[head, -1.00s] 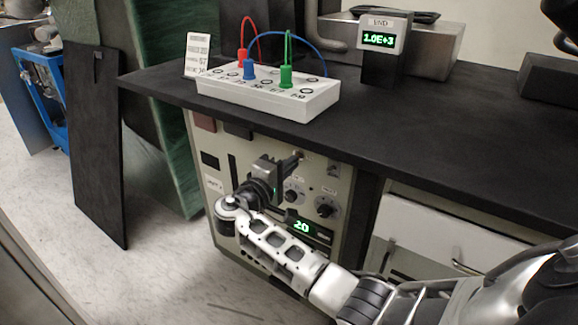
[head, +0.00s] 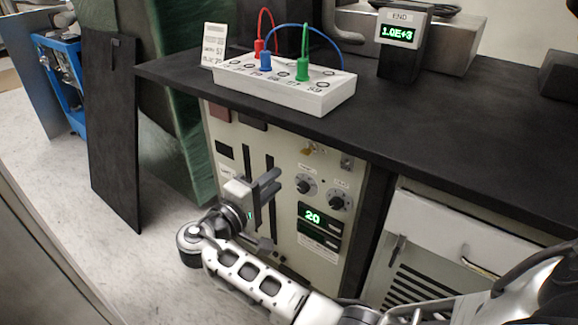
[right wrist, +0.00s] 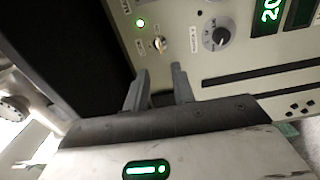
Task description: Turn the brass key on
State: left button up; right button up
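The brass key (head: 308,149) is small on the upper front of the beige cabinet panel. In the right wrist view the key (right wrist: 161,44) shows beyond the fingertips, beside a lit green lamp (right wrist: 140,22). Its exact angle is hard to read. My right gripper (head: 276,180) is in front of the panel, below and left of the key and apart from it. In the right wrist view its two fingers (right wrist: 160,76) stand apart with nothing between them. My left gripper is not in view.
The panel carries dark knobs (head: 339,201) and a green display (head: 312,216) reading 20. The black worktop (head: 420,145) overhangs above, with a white socket box (head: 290,92) and a display reading 1.0E+3 (head: 399,33). A black board (head: 112,140) leans at the left.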

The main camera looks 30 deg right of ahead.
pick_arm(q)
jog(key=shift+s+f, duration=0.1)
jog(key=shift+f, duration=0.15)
pick_arm(e)
jog(key=shift+v, duration=2.4)
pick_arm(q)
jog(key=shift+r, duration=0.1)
